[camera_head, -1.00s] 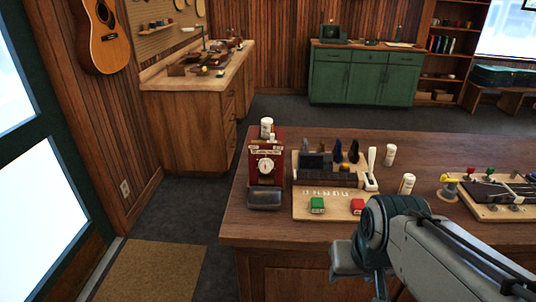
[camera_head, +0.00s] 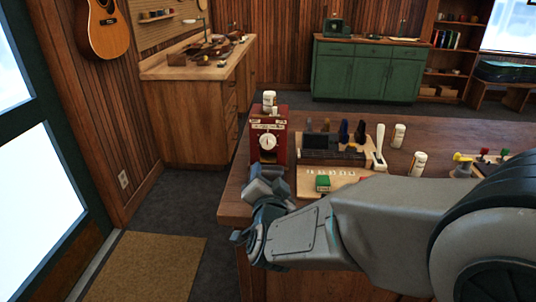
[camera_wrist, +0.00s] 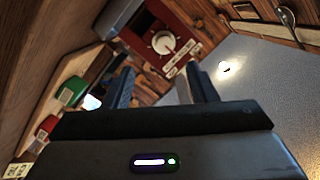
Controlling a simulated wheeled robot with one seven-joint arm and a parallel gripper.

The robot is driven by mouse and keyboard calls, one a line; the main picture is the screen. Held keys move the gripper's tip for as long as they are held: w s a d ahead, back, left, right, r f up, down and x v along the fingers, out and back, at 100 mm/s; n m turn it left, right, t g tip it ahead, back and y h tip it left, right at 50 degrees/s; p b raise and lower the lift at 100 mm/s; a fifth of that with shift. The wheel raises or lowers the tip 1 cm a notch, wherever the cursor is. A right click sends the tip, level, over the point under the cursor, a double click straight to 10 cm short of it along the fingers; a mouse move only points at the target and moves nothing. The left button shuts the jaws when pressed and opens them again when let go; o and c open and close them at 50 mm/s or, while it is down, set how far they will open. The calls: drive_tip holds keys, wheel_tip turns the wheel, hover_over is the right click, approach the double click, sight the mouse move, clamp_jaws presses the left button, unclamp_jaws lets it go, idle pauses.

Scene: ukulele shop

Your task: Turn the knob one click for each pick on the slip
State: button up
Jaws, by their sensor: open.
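A red box (camera_head: 283,150) stands at the left end of the wooden table, with a round pale knob (camera_head: 268,142) on its front. In the wrist view the knob (camera_wrist: 163,42) shows on the red face (camera_wrist: 190,22), beyond the fingers, with a pale label strip beside it. My gripper (camera_head: 264,186) is in front of and below the knob; its fingers (camera_wrist: 163,86) are apart with nothing between them, not touching the knob. I cannot make out a slip with picks for certain; a pale board (camera_head: 345,173) bears a row of small white marks too small to read.
A green block (camera_head: 323,183) sits on the board, with a red block (camera_head: 366,176) mostly hidden behind my arm.

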sight(268, 145)
drive_tip(key=shift+m+t+h, duration=0.5)
drive_tip(key=shift+m+t, duration=0.1)
drive_tip(key=w, duration=0.4)
drive_tip(key=w+p, duration=0.1)
drive_tip(key=w, duration=0.8)
drive_tip(key=shift+w+a+p, duration=0.3)
drive_tip(key=shift+a+p, duration=0.05)
drive_tip(key=shift+c, duration=0.3)
drive_tip(key=c, duration=0.9)
